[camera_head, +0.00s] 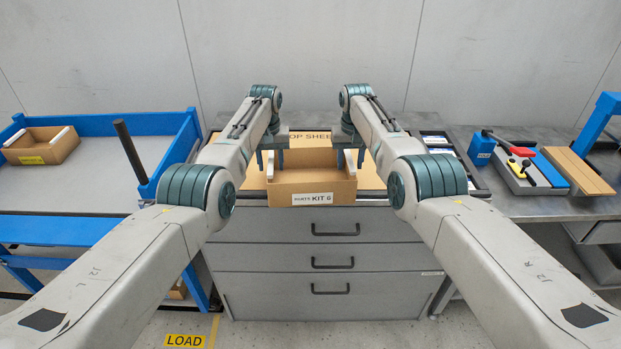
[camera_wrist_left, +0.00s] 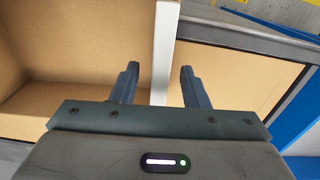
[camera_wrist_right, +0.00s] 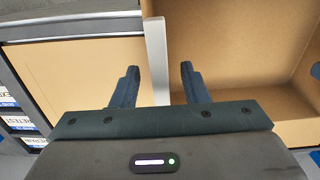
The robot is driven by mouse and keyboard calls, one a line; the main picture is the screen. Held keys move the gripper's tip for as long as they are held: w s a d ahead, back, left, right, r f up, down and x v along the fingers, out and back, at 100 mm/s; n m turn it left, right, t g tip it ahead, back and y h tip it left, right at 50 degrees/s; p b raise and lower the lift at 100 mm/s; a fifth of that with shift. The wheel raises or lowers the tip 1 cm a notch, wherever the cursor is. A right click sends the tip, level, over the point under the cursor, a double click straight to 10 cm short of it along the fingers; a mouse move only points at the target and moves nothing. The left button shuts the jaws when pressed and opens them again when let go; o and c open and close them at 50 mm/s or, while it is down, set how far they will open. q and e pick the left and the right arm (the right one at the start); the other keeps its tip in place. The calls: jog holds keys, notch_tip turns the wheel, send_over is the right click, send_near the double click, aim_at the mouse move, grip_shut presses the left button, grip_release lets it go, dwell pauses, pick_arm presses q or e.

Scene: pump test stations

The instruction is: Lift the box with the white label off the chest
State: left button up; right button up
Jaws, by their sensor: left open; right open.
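The open cardboard box (camera_head: 285,186) with the white label (camera_head: 312,199) reading "KIT 6" stands on top of the grey drawer chest (camera_head: 290,290). White strips run along its left and right rims. My left gripper (camera_head: 270,161) is open at the left rim. In the left wrist view its fingers (camera_wrist_left: 157,78) are on either side of the white strip (camera_wrist_left: 163,50). My right gripper (camera_head: 350,160) is open at the right rim. In the right wrist view its fingers (camera_wrist_right: 159,76) are on either side of the other strip (camera_wrist_right: 155,50). The box looks empty inside.
A tan sheet (camera_head: 315,142) with lettering lies under and behind the box. On the left, another box (camera_head: 40,147) with a yellow label sits in a blue-framed cart (camera_head: 90,180). The bench on the right (camera_head: 535,207) holds a blue container (camera_head: 481,149), tools and boards.

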pick_arm(q)
grip_shut()
pick_arm(e)
grip_shut()
pick_arm(q)
jog(key=shift+r, duration=0.2)
pick_arm(e)
jog(key=shift+r, duration=0.2)
